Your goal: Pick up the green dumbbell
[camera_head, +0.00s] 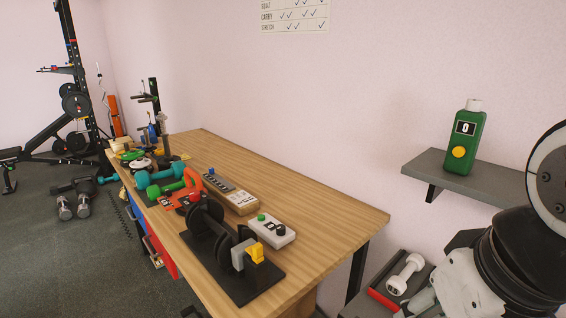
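The green dumbbell (168,189) lies on the wooden table (300,192), toward its far left part. It is small in this view. A teal dumbbell (158,176) lies just behind it, and a red-orange curved item (193,184) stands close at its right, partly covering that end. My arm shows at the lower right, far from the green dumbbell. My gripper's fingertips do not show.
A black stand with round plates (207,222) and a yellow clip is at the table's near end, beside a grey box with buttons (272,231). A wall shelf (470,183) bears a green bottle (465,140). A white dumbbell (405,275) lies in a low dark tray.

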